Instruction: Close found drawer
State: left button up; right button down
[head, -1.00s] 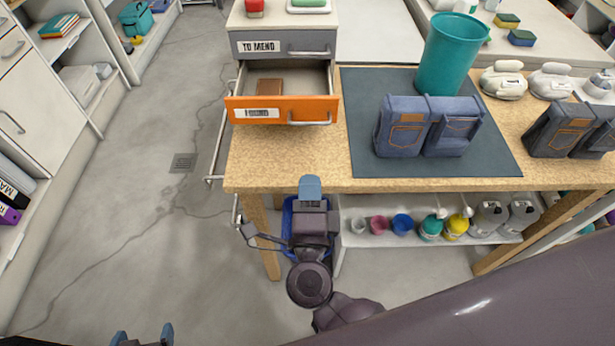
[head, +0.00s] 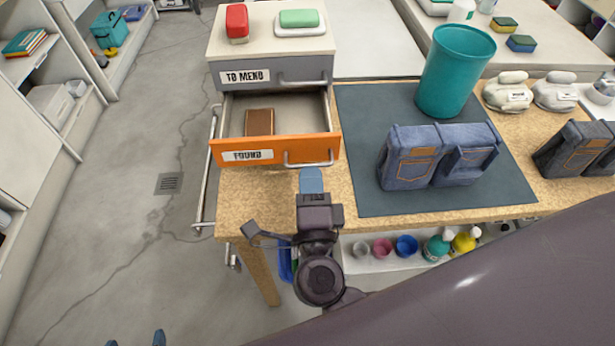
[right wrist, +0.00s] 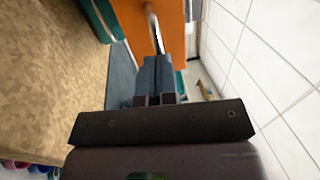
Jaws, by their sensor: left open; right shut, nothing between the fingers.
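The drawer labelled FOUND (head: 230,146) has an orange front and stands pulled out below the grey TO MEND drawer (head: 300,70). A brown item (head: 259,122) lies inside it. Its silver handle (head: 309,163) runs along the right part of the front. My right gripper (head: 311,180) is shut and empty, just in front of the handle. In the right wrist view, the shut blue fingers (right wrist: 154,77) point at the handle (right wrist: 154,32) on the orange front (right wrist: 172,20); I cannot tell whether they touch. My left gripper (head: 135,340) is open, at the bottom edge, over the floor.
The drawer unit stands on a wooden workbench (head: 345,200). A dark mat (head: 450,205) to the right holds folded jeans (head: 430,160) and a teal bin (head: 455,75). A red item (head: 237,22) and a green bar on a dish (head: 299,18) sit on the unit. Floor at left is clear.

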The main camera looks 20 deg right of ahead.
aim_at(305, 131)
jog(key=p+x, duration=0.1)
jog(key=x, duration=0.4)
jog(key=shift+w+f+p, duration=0.1)
jog(key=shift+w+p, duration=0.05)
jog(key=shift+p, duration=0.25)
jog(key=x, duration=0.2)
jog(key=f+p+x, duration=0.1)
jog(key=x, duration=0.2)
jog(key=f+x, duration=0.1)
jog(key=x, duration=0.1)
jog(key=shift+w+d+r, duration=0.1)
jog(key=shift+w+r, duration=0.05)
jog(key=shift+w, duration=0.4)
jog(key=shift+d, duration=0.1)
jog(key=shift+w+r, duration=0.1)
jog(key=shift+r, duration=0.05)
